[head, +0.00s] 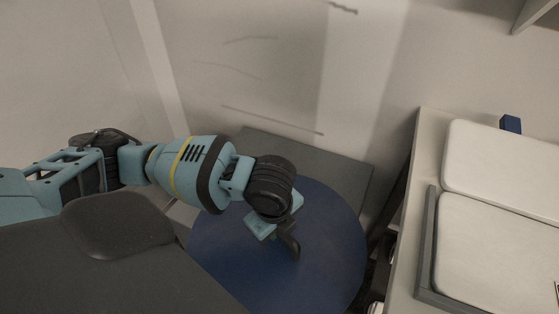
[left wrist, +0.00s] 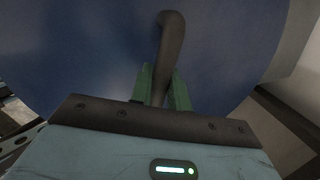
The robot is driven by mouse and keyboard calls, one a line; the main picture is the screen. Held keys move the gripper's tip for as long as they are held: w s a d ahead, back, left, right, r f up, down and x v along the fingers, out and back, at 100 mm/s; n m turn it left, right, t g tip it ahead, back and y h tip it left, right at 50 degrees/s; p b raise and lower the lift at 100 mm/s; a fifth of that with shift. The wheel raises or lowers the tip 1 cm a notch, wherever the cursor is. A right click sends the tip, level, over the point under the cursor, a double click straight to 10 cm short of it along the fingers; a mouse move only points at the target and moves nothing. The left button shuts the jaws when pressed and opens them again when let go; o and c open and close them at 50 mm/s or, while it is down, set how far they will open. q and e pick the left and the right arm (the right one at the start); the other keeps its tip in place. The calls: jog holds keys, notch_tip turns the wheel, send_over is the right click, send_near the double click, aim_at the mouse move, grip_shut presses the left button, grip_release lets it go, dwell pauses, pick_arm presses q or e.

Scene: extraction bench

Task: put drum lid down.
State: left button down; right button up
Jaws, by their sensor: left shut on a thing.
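The drum lid (head: 330,245) is a large round blue disc low down beside the bench, with a dark handle (head: 291,246) on its top. My left gripper (head: 284,232) is over the lid and shut on that handle. In the left wrist view, the green fingers of my left gripper (left wrist: 165,88) close on both sides of the dark bent handle (left wrist: 170,45), with the blue lid (left wrist: 90,50) filling the background. What lies under the lid is mostly hidden. My right gripper is not in view.
A grey flat surface (head: 345,180) shows behind the lid, near the wall. To the right stands a bench (head: 408,235) with white padded panels (head: 500,245) and a grey raised edge (head: 429,245). A small blue block (head: 510,124) is at the bench's far side.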

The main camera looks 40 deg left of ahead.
pick_arm(q)
jog(key=w+a, duration=0.2)
jog(key=w, duration=0.2)
jog(key=w+a+f+b, duration=0.1)
jog(key=w+a, duration=0.1)
jog(key=w, duration=0.3)
jog(key=w+a+b, duration=0.1)
jog(key=w, duration=0.3)
jog(key=shift+w+a+f, duration=0.15)
jog(key=shift+w+a, duration=0.1)
jog(key=shift+a, duration=0.15)
jog(key=shift+w+a+b, duration=0.3)
jog(key=shift+w, duration=0.3)
jog(key=shift+f, duration=0.1)
notch_tip(320, 180, down, 3)
jog(key=shift+f+b, duration=0.15)
jog(key=shift+b, duration=0.35)
jog(key=c, duration=1.8)
grip_release()
jog(key=shift+s+f, duration=0.1)
jog(key=shift+f, duration=0.1)
jog(key=o, duration=0.5)
jog(key=shift+c, duration=0.2)
